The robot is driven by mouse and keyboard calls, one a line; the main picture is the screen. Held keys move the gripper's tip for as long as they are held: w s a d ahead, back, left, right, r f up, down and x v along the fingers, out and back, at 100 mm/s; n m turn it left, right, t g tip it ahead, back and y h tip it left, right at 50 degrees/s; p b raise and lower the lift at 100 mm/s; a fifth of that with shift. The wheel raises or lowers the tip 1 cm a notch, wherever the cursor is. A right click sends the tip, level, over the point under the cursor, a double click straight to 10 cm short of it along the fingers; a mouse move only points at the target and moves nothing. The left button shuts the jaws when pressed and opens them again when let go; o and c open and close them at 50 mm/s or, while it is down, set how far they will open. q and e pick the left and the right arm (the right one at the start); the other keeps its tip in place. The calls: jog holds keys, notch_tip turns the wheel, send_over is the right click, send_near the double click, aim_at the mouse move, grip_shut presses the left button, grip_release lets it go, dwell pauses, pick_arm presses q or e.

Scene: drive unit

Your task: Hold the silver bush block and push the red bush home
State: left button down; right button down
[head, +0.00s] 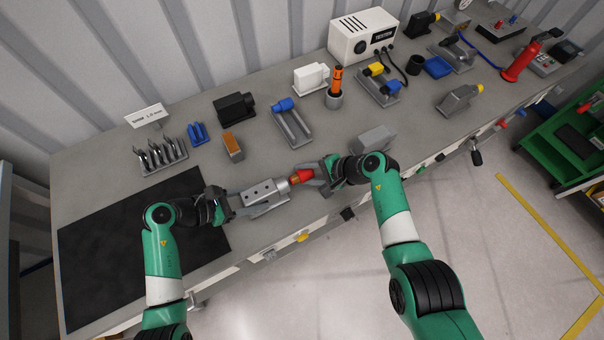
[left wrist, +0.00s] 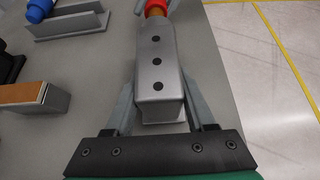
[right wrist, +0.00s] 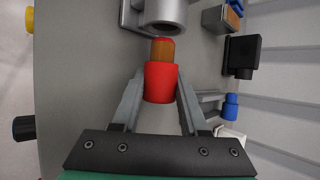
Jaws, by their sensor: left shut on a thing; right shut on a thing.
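The silver bush block (head: 262,192) sits near the bench's front edge. In the left wrist view the block (left wrist: 158,65) shows three dark holes along its top. My left gripper (head: 229,205) is shut on its left end; the fingers (left wrist: 158,105) lie along both sides. The red bush (head: 301,176) is at the block's right end. In the right wrist view the red bush (right wrist: 160,82) is between the fingers of my right gripper (right wrist: 160,92), which is shut on it. Its orange-brown nose points at the block's round bore (right wrist: 165,25) and appears just outside it.
A black mat (head: 140,250) lies to the left. Behind the block stand an orange-brown block (head: 233,147), a grey cradle with a blue part (head: 293,125) and a black block (head: 235,107). A grey block (head: 374,138) is close behind my right gripper. The bench's front edge is near both grippers.

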aim_at(299, 178)
jog(key=shift+w+d, duration=0.15)
jog(key=shift+d, duration=0.15)
jog(key=shift+a, duration=0.25)
dwell(0.7)
jog(key=shift+s+a, duration=0.35)
jog(key=shift+a, duration=0.05)
jog(key=shift+s+a, duration=0.3)
jog(key=shift+a, duration=0.25)
jog(key=shift+s+a, duration=0.25)
jog(key=shift+a, duration=0.25)
dwell(0.9)
jog(key=shift+a, duration=0.15)
